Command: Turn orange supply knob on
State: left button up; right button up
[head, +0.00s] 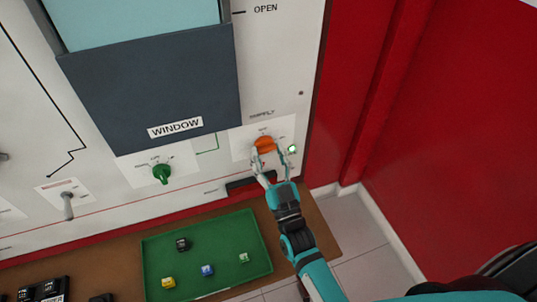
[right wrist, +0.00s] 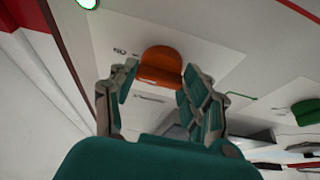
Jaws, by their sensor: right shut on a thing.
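The orange supply knob (head: 264,144) sits on a white plate below the "SUPPLY" label on the upright panel. It also shows in the right wrist view (right wrist: 160,66), between the tips of my right gripper's fingers. My right gripper (head: 270,158) reaches up from below and is shut on the knob; it also shows in the right wrist view (right wrist: 155,85). The fingers partly cover the knob's lower side and its markings, so I cannot read its setting. A small green light (head: 292,149) glows right of the knob. My left gripper is not in view.
A green knob (head: 161,173) is left of the orange one, under the dark "WINDOW" panel (head: 150,85). A toggle lever (head: 68,205) is further left. A green tray (head: 215,232) with several small blocks lies below. A red wall (head: 450,110) stands at right.

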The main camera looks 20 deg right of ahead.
jog(key=o, duration=1.2)
jog(key=shift+c, duration=0.2)
jog(key=shift+s, duration=0.1)
jog(key=v, duration=1.1)
jog(key=shift+s+f, duration=0.25)
jog(key=shift+s, duration=0.1)
